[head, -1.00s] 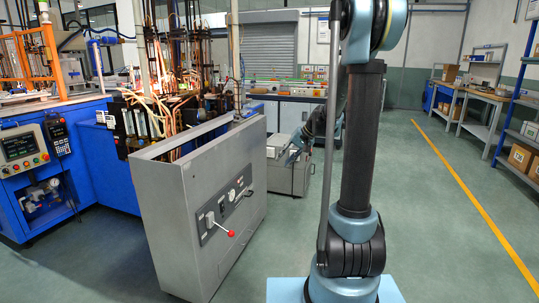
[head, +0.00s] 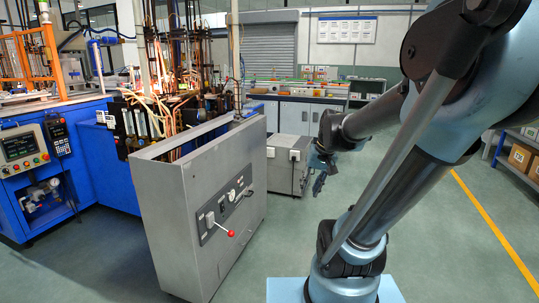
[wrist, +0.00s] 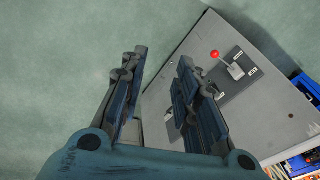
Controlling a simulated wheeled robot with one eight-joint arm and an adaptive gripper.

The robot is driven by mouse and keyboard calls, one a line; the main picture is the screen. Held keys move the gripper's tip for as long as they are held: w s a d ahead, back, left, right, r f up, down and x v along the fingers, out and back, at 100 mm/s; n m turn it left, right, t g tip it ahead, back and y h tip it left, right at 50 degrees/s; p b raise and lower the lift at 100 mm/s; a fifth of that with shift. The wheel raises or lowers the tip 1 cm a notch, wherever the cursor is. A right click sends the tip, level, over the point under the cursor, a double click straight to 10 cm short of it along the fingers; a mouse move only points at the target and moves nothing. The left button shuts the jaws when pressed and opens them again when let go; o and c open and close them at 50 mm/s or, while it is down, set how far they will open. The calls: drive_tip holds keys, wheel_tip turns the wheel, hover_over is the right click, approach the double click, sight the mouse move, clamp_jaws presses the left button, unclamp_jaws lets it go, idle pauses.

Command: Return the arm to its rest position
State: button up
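My arm (head: 432,130) leans to the right in the head view, bent at a high elbow, with its forearm reaching down and left. My gripper (head: 319,178) hangs in the air over the floor, right of the grey control cabinet (head: 165,200). In the wrist view my gripper (wrist: 158,85) has its two fingers apart with nothing between them. The cabinet (wrist: 245,115) lies beyond the right finger in that view, with its red-knobbed lever (wrist: 215,54). In the head view the red knob (head: 231,233) stands out from the cabinet's front panel.
A grey box unit (head: 286,165) stands on the floor behind my gripper. Blue machines (head: 108,165) fill the left side. A long bench (head: 300,113) runs along the back. Shelving (head: 523,158) stands at the far right. The green floor (head: 440,240) at the right is open.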

drive_tip(key=s+d+f+h, duration=0.1)
drive_tip(key=s+d+f, duration=0.1)
drive_tip(key=s, duration=0.4)
drive_tip(key=s+d+f+h, duration=0.1)
drive_tip(key=s+d+f, duration=0.2)
drive_tip(key=s+f, duration=0.1)
drive_tip(key=shift+s+n+h, duration=0.3)
drive_tip(key=shift+s, duration=0.6)
drive_tip(key=shift+f, duration=0.1)
drive_tip(key=shift+w+f, duration=0.2)
drive_tip(key=shift+w, duration=0.2)
idle(0.7)
